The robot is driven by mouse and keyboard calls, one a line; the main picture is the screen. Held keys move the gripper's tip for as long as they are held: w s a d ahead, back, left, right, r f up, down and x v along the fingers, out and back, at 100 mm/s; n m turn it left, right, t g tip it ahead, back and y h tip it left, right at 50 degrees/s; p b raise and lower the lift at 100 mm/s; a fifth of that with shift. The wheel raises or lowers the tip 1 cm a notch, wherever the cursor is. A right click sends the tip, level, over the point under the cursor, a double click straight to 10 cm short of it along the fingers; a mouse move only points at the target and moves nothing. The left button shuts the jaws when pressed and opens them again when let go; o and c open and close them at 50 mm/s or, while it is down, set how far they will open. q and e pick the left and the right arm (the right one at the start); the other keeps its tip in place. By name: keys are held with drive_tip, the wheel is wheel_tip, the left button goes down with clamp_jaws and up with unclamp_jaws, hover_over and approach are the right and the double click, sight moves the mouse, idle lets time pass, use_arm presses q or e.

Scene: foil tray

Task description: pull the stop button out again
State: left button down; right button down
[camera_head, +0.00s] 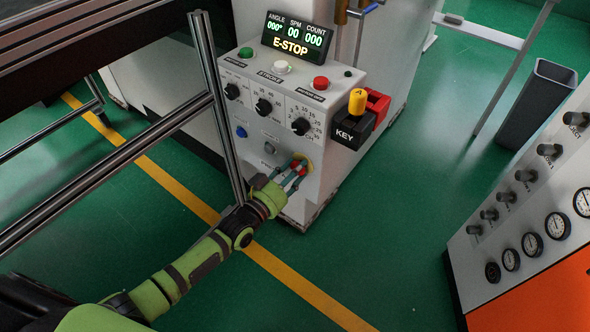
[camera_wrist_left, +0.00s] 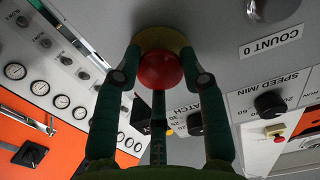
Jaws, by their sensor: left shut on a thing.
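The stop button is a red mushroom head (camera_wrist_left: 160,72) on a yellow round base (camera_wrist_left: 162,38), seen close up in the left wrist view. In the head view its yellow base (camera_head: 304,158) is low on the front of the grey control box. My left gripper (camera_head: 293,176) reaches it from the lower left; its fingers partly hide the red head there. In the wrist view my left gripper (camera_wrist_left: 161,80) has its fingers on both sides of the red head, shut on it. My right gripper is in neither view.
The control box (camera_head: 322,195) carries a display (camera_head: 297,36) reading E-STOP, several black knobs, and a key block (camera_head: 352,130) on its right side. An orange and white cabinet (camera_head: 540,275) is at right.

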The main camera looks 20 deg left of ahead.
use_arm(q)
drive_tip(key=shift+s+a+f, duration=0.1)
drive_tip(key=shift+s+a, duration=0.05)
drive_tip(key=shift+s, duration=0.3)
drive_tip(key=c, duration=0.7)
unclamp_jaws()
drive_tip(key=shift+s, duration=0.15)
drive_tip(key=v, duration=1.2)
